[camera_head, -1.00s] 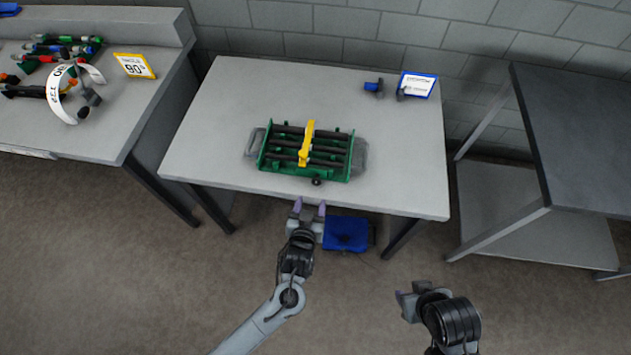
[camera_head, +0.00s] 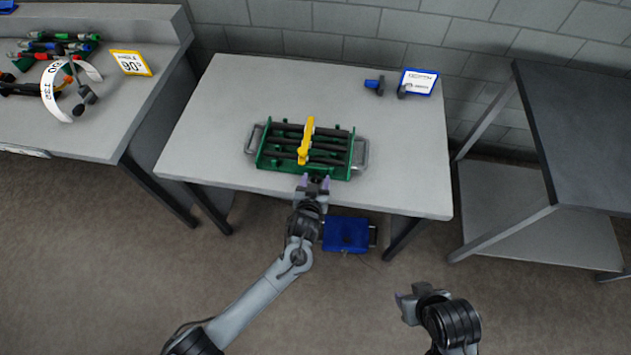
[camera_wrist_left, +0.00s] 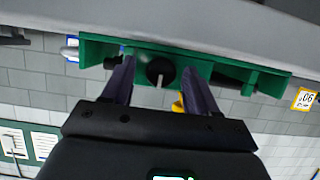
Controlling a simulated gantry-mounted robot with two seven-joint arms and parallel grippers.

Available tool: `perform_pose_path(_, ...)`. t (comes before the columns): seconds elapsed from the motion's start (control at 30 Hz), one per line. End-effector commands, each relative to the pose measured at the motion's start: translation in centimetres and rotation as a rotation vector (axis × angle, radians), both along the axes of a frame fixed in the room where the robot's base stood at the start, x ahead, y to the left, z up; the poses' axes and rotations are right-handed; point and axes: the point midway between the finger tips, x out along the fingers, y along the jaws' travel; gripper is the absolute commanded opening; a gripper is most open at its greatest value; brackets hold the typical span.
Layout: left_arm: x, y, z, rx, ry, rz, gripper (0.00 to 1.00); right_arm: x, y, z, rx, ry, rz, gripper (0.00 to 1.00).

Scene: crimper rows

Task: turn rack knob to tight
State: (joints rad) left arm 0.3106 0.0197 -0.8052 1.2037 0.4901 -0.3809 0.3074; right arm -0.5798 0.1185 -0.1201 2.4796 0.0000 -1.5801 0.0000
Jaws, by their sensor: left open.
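The green rack (camera_head: 267,161) with dark rods and a yellow bar (camera_head: 305,141) across it sits on the middle table. Its round black knob (camera_wrist_left: 160,71) with a pale line is on the front face, seen in the left wrist view. My left gripper (camera_head: 315,180) is at the rack's front edge, open. In the left wrist view its two fingers (camera_wrist_left: 158,84) stand on either side of the knob with gaps; I cannot tell how deep they reach. The pale line on the knob points down in that view. My right gripper (camera_head: 403,303) is off the table, at lower right.
The table (camera_head: 215,110) is clear around the rack. A blue-framed sign (camera_head: 419,82) and small blue-and-black items (camera_head: 375,86) are at its back right. A blue box (camera_head: 345,234) is below the front edge. A tool bench (camera_head: 110,118) is at left.

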Motion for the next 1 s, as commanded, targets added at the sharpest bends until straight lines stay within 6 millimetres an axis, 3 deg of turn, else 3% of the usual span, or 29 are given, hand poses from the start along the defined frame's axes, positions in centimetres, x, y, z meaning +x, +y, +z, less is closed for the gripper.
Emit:
perform_pose_path(0.13,0.0,0.0,0.0,0.000,0.000,0.000,0.55,0.0,0.0,0.0,0.001,0.000,-0.001,0.43)
perform_pose_path(0.47,0.0,0.0,0.0,0.000,0.000,0.000,0.05,0.0,0.0,0.0,0.001,0.000,-0.001,0.43)
perform_pose_path(0.67,0.0,-0.1,0.2,0.044,-0.007,0.000,0.03,0.0,0.0,0.5,0.001,0.000,-0.001,0.43)
perform_pose_path(1.0,-0.1,-0.5,-0.1,0.397,-0.060,0.000,0.03,0.0,-0.1,1.5,-0.003,0.000,0.002,0.43)
